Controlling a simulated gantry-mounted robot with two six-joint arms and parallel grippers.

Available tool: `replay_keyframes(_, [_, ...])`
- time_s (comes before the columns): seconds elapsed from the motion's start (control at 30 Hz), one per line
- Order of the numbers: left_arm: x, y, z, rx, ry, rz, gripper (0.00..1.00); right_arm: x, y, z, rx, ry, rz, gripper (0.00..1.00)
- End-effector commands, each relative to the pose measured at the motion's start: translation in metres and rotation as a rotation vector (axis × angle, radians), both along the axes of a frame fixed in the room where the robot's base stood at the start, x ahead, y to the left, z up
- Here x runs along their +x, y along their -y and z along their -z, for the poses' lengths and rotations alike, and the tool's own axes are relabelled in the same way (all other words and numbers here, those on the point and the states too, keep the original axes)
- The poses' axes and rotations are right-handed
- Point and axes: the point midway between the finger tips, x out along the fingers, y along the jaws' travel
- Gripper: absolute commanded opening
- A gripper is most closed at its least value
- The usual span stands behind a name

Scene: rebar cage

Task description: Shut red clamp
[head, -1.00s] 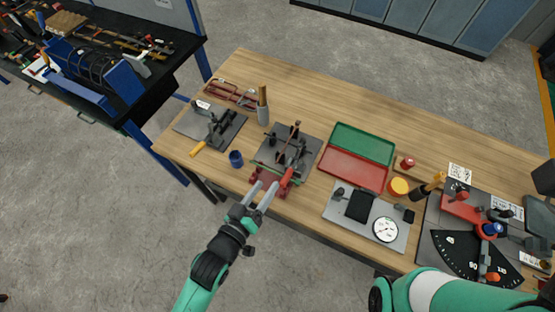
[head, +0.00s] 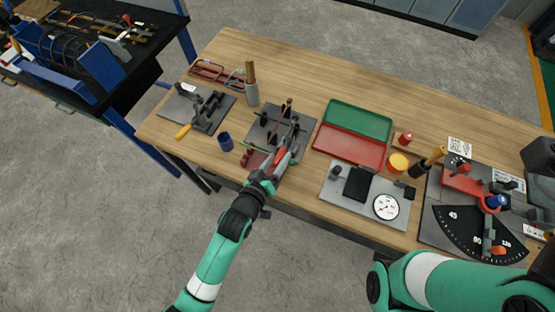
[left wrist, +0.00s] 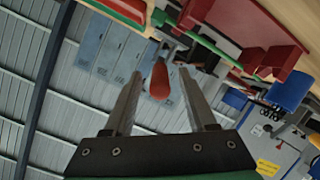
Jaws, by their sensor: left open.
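The clamp with its red handle (head: 281,155) stands at the front edge of a dark grey plate (head: 262,122) in the middle left of the bench. In the left wrist view the red handle (left wrist: 159,80) points toward me, between the two fingers. My left gripper (head: 285,158) is open, with one finger on each side of the handle. A gap shows on both sides, so it does not hold it. The fingers partly hide the clamp in the head view. My right arm shows at the lower right, but its gripper does not show.

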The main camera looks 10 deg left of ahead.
Motion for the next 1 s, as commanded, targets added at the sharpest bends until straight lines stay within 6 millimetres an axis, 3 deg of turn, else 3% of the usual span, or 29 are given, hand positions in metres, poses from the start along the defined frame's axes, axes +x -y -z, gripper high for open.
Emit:
replay_keyframes(0.27, [0.0034,0.0008,0.0010,0.000,-0.001,0.001,0.57,-0.0001,0.0000,0.0007,0.000,0.000,0.000,0.50])
replay_keyframes(0.6, [0.0032,0.0007,0.0009,0.000,0.000,0.000,0.00,0.0000,0.0000,0.0008,0.000,0.000,0.000,0.50])
replay_keyframes(1.0, [0.0031,0.0008,0.0009,0.000,0.000,0.000,0.00,0.0000,0.0000,0.0008,0.000,0.000,0.000,0.50])
